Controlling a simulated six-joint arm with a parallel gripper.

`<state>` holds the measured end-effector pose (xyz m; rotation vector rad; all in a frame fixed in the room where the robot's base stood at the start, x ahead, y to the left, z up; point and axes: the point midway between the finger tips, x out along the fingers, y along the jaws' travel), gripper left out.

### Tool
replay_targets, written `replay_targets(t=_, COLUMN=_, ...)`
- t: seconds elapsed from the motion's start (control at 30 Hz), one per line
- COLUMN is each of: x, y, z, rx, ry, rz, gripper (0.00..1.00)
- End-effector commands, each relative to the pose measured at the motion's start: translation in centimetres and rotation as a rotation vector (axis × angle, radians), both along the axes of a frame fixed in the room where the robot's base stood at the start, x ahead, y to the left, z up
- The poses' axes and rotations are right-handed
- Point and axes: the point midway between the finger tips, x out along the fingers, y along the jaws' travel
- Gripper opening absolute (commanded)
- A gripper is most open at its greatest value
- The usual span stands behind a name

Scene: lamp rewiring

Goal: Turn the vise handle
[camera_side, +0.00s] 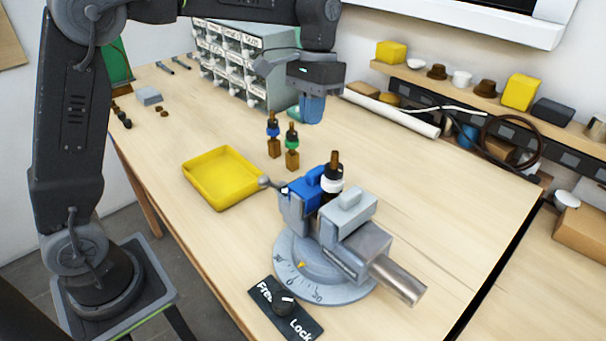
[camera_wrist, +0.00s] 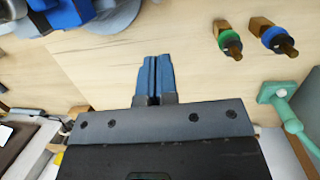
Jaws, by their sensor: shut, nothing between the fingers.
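A grey vise (camera_side: 372,245) with one blue jaw stands on a round graduated base at the front of the table. A thin handle with a ball end (camera_side: 265,182) sticks out from the vise's left side. A dark part with a white ring and brown top (camera_side: 333,182) stands upright between the jaws. My gripper (camera_side: 311,108) is above the table behind the vise, well apart from the handle. Its blue fingers (camera_wrist: 153,78) are shut and empty in the wrist view. Part of the vise shows at the top left there (camera_wrist: 62,12); I cannot make out the handle.
Two upright parts, one with a blue ring (camera_side: 272,135) and one with a green ring (camera_side: 292,147), stand between gripper and vise. A yellow tray (camera_side: 222,199) lies left. A Free/Lock knob (camera_side: 285,303) is in front. The table right of the vise is clear.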

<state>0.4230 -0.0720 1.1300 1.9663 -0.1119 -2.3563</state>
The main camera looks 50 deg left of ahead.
Motion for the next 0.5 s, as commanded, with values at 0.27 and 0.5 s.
replay_targets(t=0.27, x=3.2, y=1.0, z=-2.3, rx=-0.005, ry=0.062, rz=0.151, gripper=0.00)
replay_targets(t=0.5, x=2.4, y=0.6, z=-5.3, rx=-0.005, ry=0.065, rz=0.150, gripper=0.00)
